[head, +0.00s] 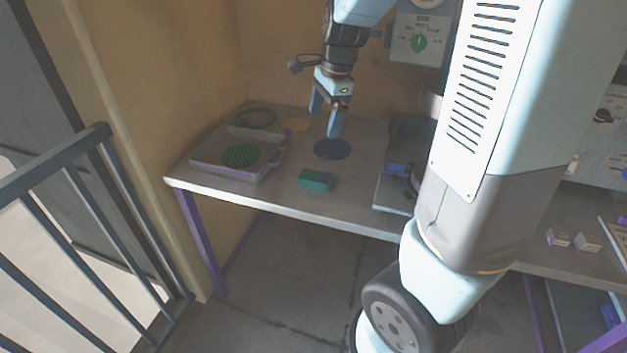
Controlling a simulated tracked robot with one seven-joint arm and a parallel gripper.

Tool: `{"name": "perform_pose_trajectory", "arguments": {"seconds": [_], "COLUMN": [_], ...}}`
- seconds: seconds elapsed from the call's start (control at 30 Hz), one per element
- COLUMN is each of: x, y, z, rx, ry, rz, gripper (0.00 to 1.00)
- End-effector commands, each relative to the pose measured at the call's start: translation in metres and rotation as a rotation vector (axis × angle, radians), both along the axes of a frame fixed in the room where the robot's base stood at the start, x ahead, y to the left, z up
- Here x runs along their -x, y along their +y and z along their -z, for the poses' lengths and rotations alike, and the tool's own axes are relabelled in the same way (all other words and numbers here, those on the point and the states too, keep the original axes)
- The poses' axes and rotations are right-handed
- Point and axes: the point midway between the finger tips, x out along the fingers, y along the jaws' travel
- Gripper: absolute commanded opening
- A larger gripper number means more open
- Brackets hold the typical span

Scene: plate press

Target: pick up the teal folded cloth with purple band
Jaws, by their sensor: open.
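The teal folded cloth with a purple band (315,180) lies near the front edge of the grey table (250,193). Its purple part shows at its right end. My gripper (324,122) hangs above the table, farther back than the cloth, with its fingers pointing down. It is open, with nothing seen between the fingers. A dark striped disc (332,149) lies on the table just below the fingers, behind the cloth.
Left of the cloth is a shallow tray (208,164) holding a green striped disc (241,156). A green ring (256,117) and an orange disc (295,125) lie behind. A grey machine (385,190) stands right of the cloth. A railing (55,180) is at left.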

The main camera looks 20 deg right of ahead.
Motion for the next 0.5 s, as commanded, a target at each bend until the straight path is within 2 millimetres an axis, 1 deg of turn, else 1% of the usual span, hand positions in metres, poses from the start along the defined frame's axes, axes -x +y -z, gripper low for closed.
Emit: {"name": "perform_pose_trajectory", "arguments": {"seconds": [0.03,0.2,0.4,0.5], "x": [-0.011,-0.043,-0.069,-0.077], "y": [0.002,0.003,0.004,0.003], "z": [0.013,0.049,0.084,0.094], "rx": [0.003,0.019,0.057,0.071], "ry": [0.033,0.111,0.163,0.171], "rz": [0.071,0.341,0.600,0.683], "gripper": [0.96,0.96,0.96,0.96]}}
